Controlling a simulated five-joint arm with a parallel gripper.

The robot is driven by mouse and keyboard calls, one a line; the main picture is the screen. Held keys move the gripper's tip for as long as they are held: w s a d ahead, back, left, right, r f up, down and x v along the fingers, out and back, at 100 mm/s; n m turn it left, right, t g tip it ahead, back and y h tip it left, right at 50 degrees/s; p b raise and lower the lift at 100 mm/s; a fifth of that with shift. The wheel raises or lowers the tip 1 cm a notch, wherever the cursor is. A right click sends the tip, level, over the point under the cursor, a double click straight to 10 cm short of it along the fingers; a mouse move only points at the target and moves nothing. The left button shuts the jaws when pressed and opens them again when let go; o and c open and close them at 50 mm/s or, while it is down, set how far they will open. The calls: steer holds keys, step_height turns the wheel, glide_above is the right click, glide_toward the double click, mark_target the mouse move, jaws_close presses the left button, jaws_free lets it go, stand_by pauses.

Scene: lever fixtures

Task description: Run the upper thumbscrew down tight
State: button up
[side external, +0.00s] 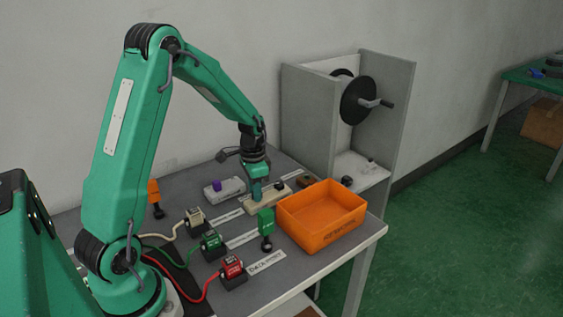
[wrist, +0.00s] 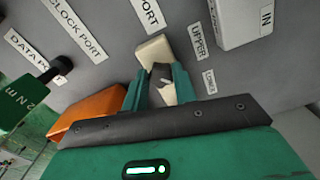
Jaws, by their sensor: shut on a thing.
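A beige block (side external: 262,205) lies on the grey bench, left of the orange bin. The beige block (wrist: 153,49) shows beyond and behind the fingers. The label UPPER (wrist: 197,42) and the label LOWER (wrist: 209,82) lie beside the block. The fingers hide part of the thumbscrew, and how far it is screwed in cannot be told.
The orange bin (side external: 321,232) stands close right of the block. A green upright handle (side external: 266,222) stands in front. A pale box with a purple knob (side external: 217,186) sits behind left. Several cabled plugs, such as the red one (side external: 232,268), line the bench. A grey crank stand (side external: 397,120) rises behind.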

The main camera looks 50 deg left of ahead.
steer(key=m, duration=0.4)
steer(key=shift+a+r+m, duration=0.1)
steer(key=shift+m, duration=0.2)
steer(key=m, duration=0.3)
steer(key=shift+w, duration=0.1)
steer(key=shift+m, duration=0.4)
steer(key=o, duration=1)
steer(key=shift+c, duration=0.2)
steer(key=shift+r, duration=3.85)
steer(key=shift+r, duration=0.1)
